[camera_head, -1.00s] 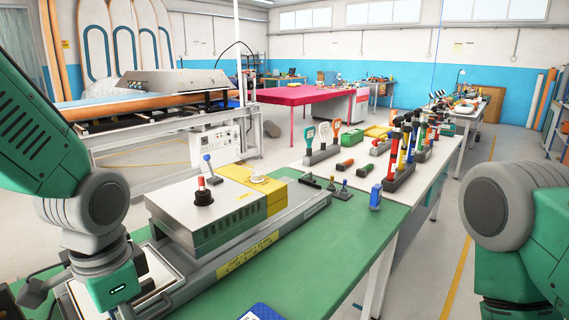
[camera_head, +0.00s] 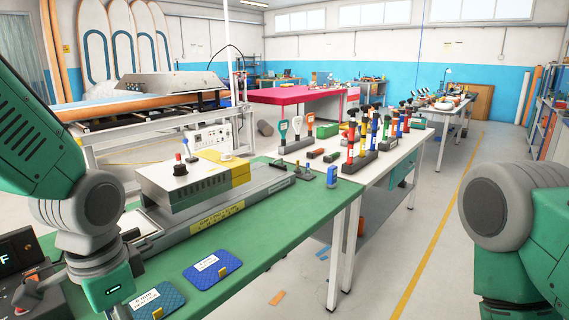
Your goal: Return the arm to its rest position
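My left arm (camera_head: 88,200) comes in from the left and hangs down over the left end of the green-topped workbench (camera_head: 290,225). Its gripper is at the lower left picture edge, mostly cut off, and its fingers do not show clearly. My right arm (camera_head: 515,225) is bent at the right edge, beside the bench and over the floor. Its gripper is out of the picture.
On the bench are a grey and yellow machine (camera_head: 192,183), a blue pad (camera_head: 212,268), another blue pad (camera_head: 148,303) and a black control box (camera_head: 25,270). Tool racks (camera_head: 362,150) stand on the white table behind. The aisle floor (camera_head: 425,260) is clear.

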